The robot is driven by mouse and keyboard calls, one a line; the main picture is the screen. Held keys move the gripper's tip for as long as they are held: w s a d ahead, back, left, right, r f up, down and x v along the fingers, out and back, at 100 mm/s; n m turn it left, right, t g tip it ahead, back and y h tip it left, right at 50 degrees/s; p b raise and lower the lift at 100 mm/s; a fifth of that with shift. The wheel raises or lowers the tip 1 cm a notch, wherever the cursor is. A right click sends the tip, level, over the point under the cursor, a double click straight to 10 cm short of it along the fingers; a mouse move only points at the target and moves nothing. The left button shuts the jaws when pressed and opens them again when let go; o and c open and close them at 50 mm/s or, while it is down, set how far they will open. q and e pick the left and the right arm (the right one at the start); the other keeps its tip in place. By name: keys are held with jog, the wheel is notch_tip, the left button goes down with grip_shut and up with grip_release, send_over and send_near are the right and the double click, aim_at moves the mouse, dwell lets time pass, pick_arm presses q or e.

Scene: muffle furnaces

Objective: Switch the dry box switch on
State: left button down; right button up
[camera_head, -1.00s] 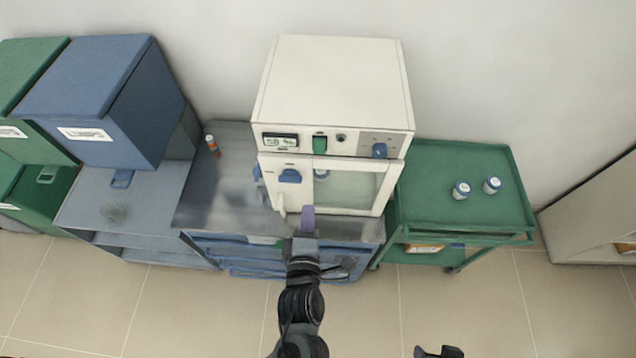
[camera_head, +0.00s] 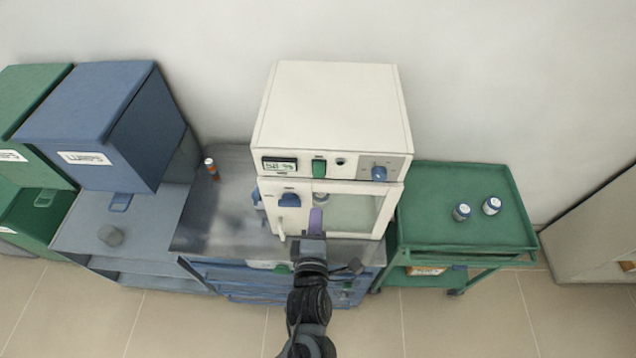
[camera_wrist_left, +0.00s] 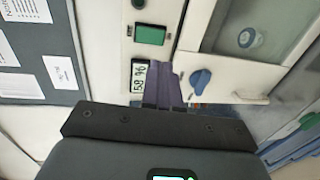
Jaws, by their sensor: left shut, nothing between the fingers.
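The dry box is a white cabinet (camera_head: 330,112) with a front panel and a glass door (camera_head: 356,212). Its green switch (camera_head: 319,168) sits on the panel, right of the display (camera_head: 279,165). In the left wrist view the green switch (camera_wrist_left: 150,34) lies past my fingertips, with the display (camera_wrist_left: 139,76) beside the fingers. I cannot tell the switch's position. My left gripper (camera_head: 315,214) is shut and empty, its purple fingers in front of the door, below the switch in the picture. A gap shows between fingertips and switch in the left wrist view. My right gripper is out of view.
A blue door latch (camera_wrist_left: 200,78) is beside the fingers in the left wrist view. A blue knob (camera_head: 379,173) is at the panel's right. A green cart (camera_head: 450,215) with two jars stands right. A blue bin (camera_head: 85,125) is left. An orange-capped vial (camera_head: 212,168) stands near the box.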

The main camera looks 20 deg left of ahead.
aim_at(318, 177)
pick_arm(q)
jog(key=p+x, duration=0.2)
jog(key=x, duration=0.6)
jog(key=shift+w+a+r, duration=0.1)
jog(key=shift+w+a, duration=0.15)
jog(key=shift+w, duration=0.1)
jog(key=shift+p+x, duration=0.35)
jog(key=shift+x, duration=0.5)
